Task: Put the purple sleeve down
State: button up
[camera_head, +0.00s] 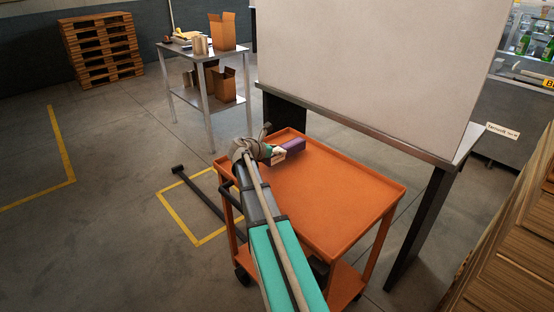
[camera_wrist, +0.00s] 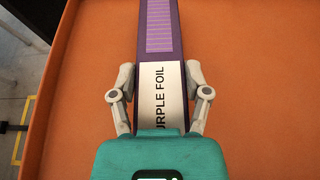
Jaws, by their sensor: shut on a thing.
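The purple sleeve (camera_head: 293,146) is a long purple box-like piece over the far left part of the orange cart's top tray (camera_head: 340,199). In the wrist view the sleeve (camera_wrist: 160,38) runs away from my gripper, with a white label reading "URPLE FOIL" and a striped strip. My gripper (camera_wrist: 160,93) is shut on the sleeve, one finger on each side of the label end. In the head view my gripper (camera_head: 277,154) is small and partly hidden by my arm. I cannot tell whether the sleeve touches the tray.
The rest of the cart's tray is bare, with a raised rim. A large pale panel on a dark-legged table (camera_head: 380,65) stands right behind the cart. A metal table (camera_head: 205,52) with cardboard boxes is at the back left. Stacked wood (camera_head: 510,235) stands at the right.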

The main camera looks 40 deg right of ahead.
jog(key=shift+f+b, duration=1.15)
jog(key=shift+f, duration=0.3)
jog(key=shift+f, duration=0.1)
jog(key=o, duration=1.2)
jog(key=shift+a+r, duration=0.25)
jog(key=p+v, duration=0.4)
jog(key=v, duration=0.7)
jog(key=shift+s+a+r+p, duration=0.1)
jog(key=shift+s+a+p, duration=0.05)
jog(key=shift+a+p, duration=0.15)
jog(key=shift+d, duration=0.1)
